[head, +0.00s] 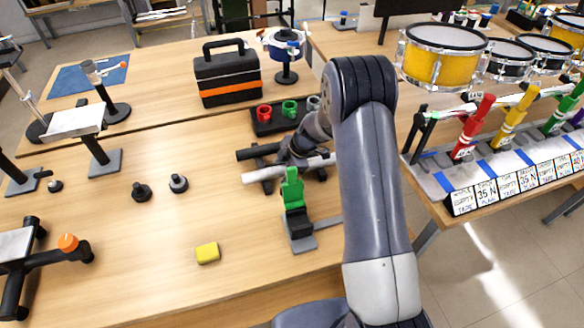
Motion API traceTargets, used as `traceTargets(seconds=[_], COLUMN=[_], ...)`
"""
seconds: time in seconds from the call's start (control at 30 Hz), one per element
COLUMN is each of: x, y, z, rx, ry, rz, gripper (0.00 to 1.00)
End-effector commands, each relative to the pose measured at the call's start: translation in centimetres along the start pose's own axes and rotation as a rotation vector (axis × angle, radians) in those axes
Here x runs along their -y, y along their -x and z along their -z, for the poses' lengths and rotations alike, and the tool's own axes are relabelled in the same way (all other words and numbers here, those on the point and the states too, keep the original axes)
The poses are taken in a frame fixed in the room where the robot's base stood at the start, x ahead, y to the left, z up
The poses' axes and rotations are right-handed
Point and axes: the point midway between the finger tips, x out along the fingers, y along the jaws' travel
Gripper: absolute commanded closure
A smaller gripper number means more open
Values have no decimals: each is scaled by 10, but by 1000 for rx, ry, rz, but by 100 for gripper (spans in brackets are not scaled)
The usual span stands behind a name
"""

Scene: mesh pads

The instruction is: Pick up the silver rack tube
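The silver rack tube (260,176) lies about level across a dark rack near the middle of the table in the head view. Its left end is in plain sight. A black tube (256,153) lies behind it on the same rack. My gripper (289,160) is at the rack, over the tubes and close to the middle of the silver one. The fingers are small and dark against the rack, so I cannot tell whether they are open, shut or touching the tube. My own arm hides the space right of the rack.
A green clamp on a stand (292,190) stands just in front of the silver tube. A dark tray with coloured cups (278,125) sits behind the rack. A black toolbox (228,78) is farther back. A yellow block (207,253) lies front left, with bare table around it.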

Motion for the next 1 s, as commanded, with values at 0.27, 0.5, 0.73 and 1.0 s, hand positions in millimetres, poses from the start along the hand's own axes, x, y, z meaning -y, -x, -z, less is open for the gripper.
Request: traceTargets(seconds=[0.27,0.5,0.73,1.0], x=[0,0,0,-2], y=[0,0,1,5], z=[0,0,0,2], rx=[0,0,0,0], ry=[0,0,0,2], rz=[0,0,0,-3], gripper=[64,83,98,98])
